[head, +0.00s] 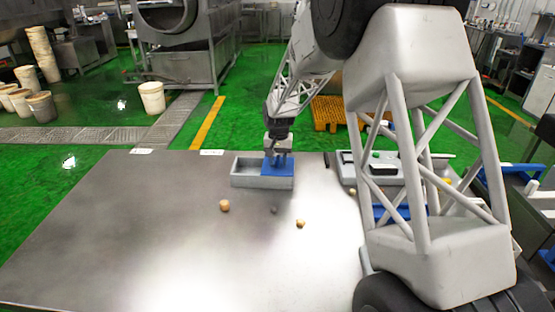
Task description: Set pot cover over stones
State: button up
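My gripper (279,152) points down over the right part of a grey open-topped box (262,182) at the back of the table. A blue piece (278,166) shows at its fingertips, within or against the box; I cannot tell whether the fingers hold it or what it is. Two small tan stone-like lumps (224,205) and (300,223) lie on the table in front of the box. A smaller grey lump (273,209) lies between them. I cannot make out a pot cover for certain.
The metal table (120,230) is bare on its left and front. A grey tray (384,170) with dark and pale items stands right of the box, partly behind my arm. A blue item (388,212) also shows through my arm's frame. White buckets stand on the green floor beyond.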

aim_at(279, 158)
dwell(0.3)
jog(key=shift+r, duration=3.85)
jog(key=shift+s+d+r, duration=0.2)
jog(key=shift+s+r, duration=0.1)
jog(key=shift+r, duration=0.05)
jog(key=s+d+r, duration=0.4)
jog(key=s, duration=0.4)
jog(key=s+d+r+t, duration=0.1)
jog(key=s+d+r, duration=0.35)
jog(key=s, duration=0.35)
jog(key=s+d+r, duration=0.4)
jog(key=s+d, duration=0.1)
jog(key=s, duration=0.4)
jog(key=s+d+f, duration=0.1)
jog(key=s+d, duration=0.2)
jog(key=s, duration=1)
jog(key=s+d+f+t, duration=0.1)
jog(key=s+d, duration=0.3)
jog(key=s, duration=1)
jog(key=shift+s+f+t, duration=0.3)
jog(key=shift+f, duration=0.1)
